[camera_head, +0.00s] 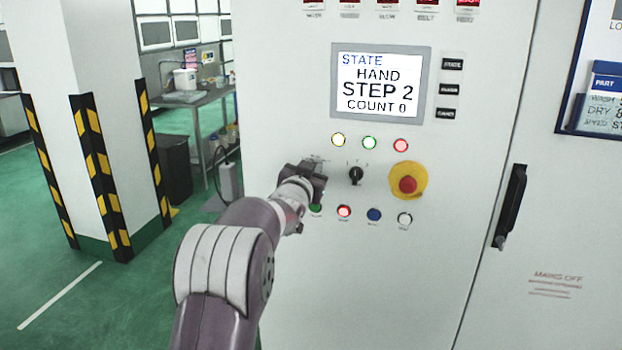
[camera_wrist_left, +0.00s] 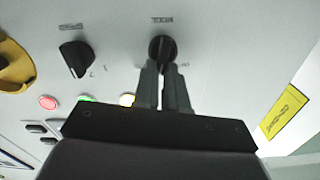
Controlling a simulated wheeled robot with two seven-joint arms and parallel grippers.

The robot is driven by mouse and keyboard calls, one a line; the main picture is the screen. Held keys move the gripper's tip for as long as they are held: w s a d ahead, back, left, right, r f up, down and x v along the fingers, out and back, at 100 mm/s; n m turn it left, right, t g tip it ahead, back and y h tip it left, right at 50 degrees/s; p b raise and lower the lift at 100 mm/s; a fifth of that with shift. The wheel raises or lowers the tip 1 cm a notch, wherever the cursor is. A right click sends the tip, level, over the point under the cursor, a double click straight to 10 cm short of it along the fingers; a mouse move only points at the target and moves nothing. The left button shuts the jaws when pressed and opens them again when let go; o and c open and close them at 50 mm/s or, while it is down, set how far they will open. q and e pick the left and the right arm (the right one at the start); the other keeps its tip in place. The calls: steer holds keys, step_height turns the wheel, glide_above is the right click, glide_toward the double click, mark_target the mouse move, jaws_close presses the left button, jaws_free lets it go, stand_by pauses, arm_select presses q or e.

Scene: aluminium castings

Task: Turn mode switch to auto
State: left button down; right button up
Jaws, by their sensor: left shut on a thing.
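The mode switch is a black rotary knob (camera_wrist_left: 162,46) on the light grey panel, under an upside-down label reading MODE in the left wrist view. My left gripper (camera_wrist_left: 164,70) is shut on this knob, with one finger on each side of it. In the head view my left gripper (camera_head: 320,178) is against the panel and hides the knob. The panel screen (camera_head: 378,82) reads STATE, HAND, STEP 2, COUNT 0. My right gripper is not in view.
A second black selector knob (camera_head: 356,175) sits close to the right of my gripper, then a red emergency stop (camera_head: 408,184) on a yellow disc. Lamps (camera_head: 369,142) are above and lit buttons (camera_head: 344,211) below. A door handle (camera_head: 510,205) stands out farther right.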

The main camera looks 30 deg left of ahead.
arm_select(q)
steer(key=shift+w+d+f+m+b, duration=0.1)
steer(key=shift+d+m+b, duration=0.05)
steer(key=shift+m+b, duration=0.9)
steer(key=shift+s+d+f+m+b, duration=0.1)
steer(key=shift+d+m+b, duration=0.05)
steer(key=shift+m+b, duration=0.95)
steer(key=shift+w+d+f+m+b, duration=0.1)
steer(key=shift+d+m+b, duration=0.05)
steer(key=shift+m+b, duration=0.9)
steer(key=c, duration=1.2)
jaws_free()
steer(key=b+v, duration=0.2)
steer(key=v, duration=1)
steer(key=shift+s, duration=0.35)
steer(key=shift+f, duration=0.1)
